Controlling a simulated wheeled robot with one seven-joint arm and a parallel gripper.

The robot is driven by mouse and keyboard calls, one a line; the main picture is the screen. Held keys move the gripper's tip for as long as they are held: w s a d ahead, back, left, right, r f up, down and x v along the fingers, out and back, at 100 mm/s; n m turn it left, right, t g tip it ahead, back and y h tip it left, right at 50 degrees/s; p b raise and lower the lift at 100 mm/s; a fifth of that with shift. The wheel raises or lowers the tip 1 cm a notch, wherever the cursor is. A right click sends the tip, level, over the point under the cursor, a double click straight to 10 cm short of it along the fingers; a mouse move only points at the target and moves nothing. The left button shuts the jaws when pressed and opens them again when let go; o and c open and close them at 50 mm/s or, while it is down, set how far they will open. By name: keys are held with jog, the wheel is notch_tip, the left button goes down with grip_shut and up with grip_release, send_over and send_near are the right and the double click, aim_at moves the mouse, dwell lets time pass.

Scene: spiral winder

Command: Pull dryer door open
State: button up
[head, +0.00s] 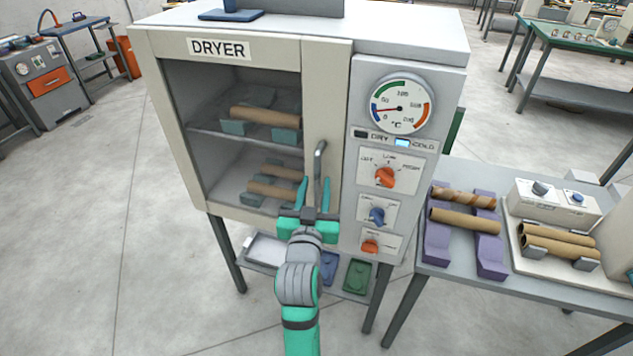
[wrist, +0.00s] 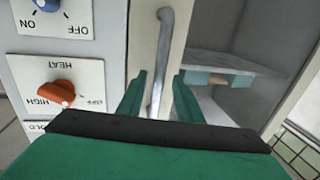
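The dryer (head: 420,38) is a cream cabinet on legs with a glass-fronted door (head: 175,125) on its left part. The door looks closed. Its grey vertical bar handle (head: 319,160) is on the door's right side; it also shows in the wrist view (wrist: 162,60). My gripper (head: 313,182) is at the lower half of the handle, fingers pointing up at it. In the wrist view my gripper (wrist: 160,85) has its two green fingers spread, with the handle between them. I see gaps on both sides, so the fingers are not closed on it.
The dryer's panel has a dial gauge (head: 400,105) and several knobs right of the handle. Cardboard tubes (head: 265,117) lie on supports inside. A table (head: 450,272) with tubes on purple holders stands close on the right. The floor (head: 130,290) at the front left is clear.

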jog(key=shift+w+d, duration=0.2)
jog(key=shift+w, duration=0.85)
jog(key=shift+d, duration=0.1)
grip_shut()
